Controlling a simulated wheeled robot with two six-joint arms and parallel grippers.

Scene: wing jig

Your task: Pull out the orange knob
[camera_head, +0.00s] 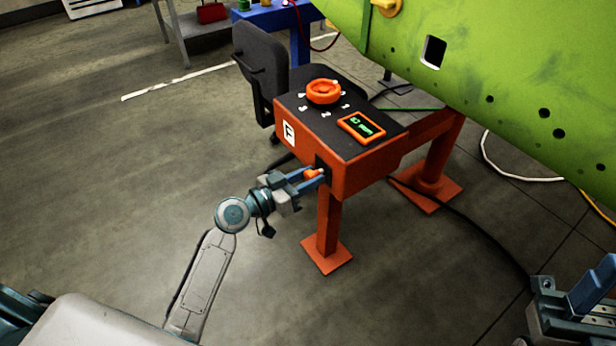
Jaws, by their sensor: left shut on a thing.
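The orange knob (312,174) sits on the front face of an orange control stand (350,177), low and near the corner below the letter F. My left gripper (314,179) reaches in from the lower left and is shut on the knob, with its fingers on either side of it. The fingers hide part of the knob. A short pale piece shows between the knob and the stand's dark plate. My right gripper (582,300) is partly in view at the lower right edge, far from the stand; its fingertips are not clear.
The stand's top has an orange dial (323,92) and a small orange-framed display (361,128). A large green wing panel (500,75) overhangs at the right. A black chair (262,70) stands behind. A black cable (465,225) crosses the floor. The floor at left is clear.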

